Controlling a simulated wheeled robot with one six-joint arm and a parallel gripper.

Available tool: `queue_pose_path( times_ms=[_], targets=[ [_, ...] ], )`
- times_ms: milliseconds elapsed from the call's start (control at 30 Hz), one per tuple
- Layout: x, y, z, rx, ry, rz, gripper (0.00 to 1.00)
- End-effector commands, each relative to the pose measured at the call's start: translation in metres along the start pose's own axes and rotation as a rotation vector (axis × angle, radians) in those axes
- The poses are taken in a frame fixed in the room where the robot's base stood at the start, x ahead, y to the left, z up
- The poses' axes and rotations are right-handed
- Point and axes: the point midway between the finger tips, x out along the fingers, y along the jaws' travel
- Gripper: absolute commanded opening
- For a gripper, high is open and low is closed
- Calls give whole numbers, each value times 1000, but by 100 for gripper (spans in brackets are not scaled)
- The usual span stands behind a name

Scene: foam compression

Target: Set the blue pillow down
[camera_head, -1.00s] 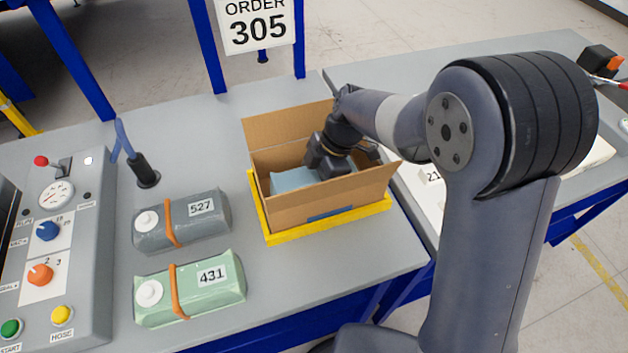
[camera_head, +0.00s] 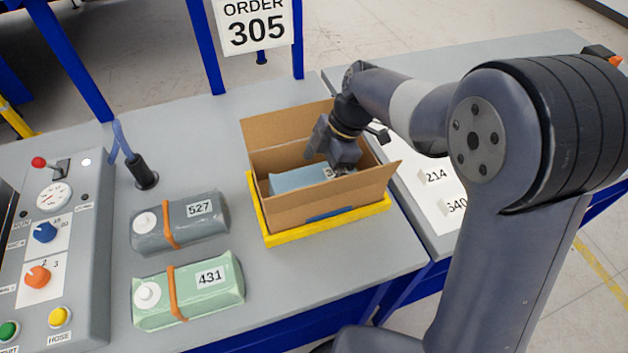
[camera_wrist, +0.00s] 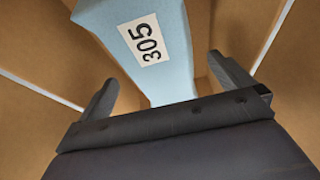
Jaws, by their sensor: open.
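The blue pillow (camera_head: 296,180) lies inside the open cardboard box (camera_head: 322,213). In the wrist view the pillow (camera_wrist: 168,78) shows a white label reading 305, with the box's brown walls around it. My gripper (camera_head: 330,160) is over the right part of the box, near the pillow's labelled end. In the wrist view its two fingers (camera_wrist: 166,88) are spread wide, with the pillow showing between and beyond them. Neither finger visibly presses on the pillow. The pillow's far end is cut off in the wrist view, and its underside is hidden.
The box stands in a yellow frame (camera_head: 262,222) on the grey table. A grey pillow 527 (camera_head: 185,226) and a green pillow 431 (camera_head: 210,300) lie to its left. A control panel (camera_head: 80,250) is at far left. An ORDER 305 sign (camera_head: 256,25) hangs behind.

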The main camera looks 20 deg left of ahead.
Motion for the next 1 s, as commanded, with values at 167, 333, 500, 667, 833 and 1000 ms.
queue_pose_path(
  times_ms=[167, 333, 500, 667, 833, 1000],
  targets=[
    [-40, 1, 1, 1, -2, 5, 100],
    [-65, 1, 0, 1, -1, 3, 100],
    [-75, 0, 0, 0, -1, 1, 100],
    [-75, 0, 0, 0, -1, -1, 100],
    [-75, 0, 0, 1, -1, 0, 100],
    [-75, 0, 0, 1, -1, 0, 100]
  ],
)
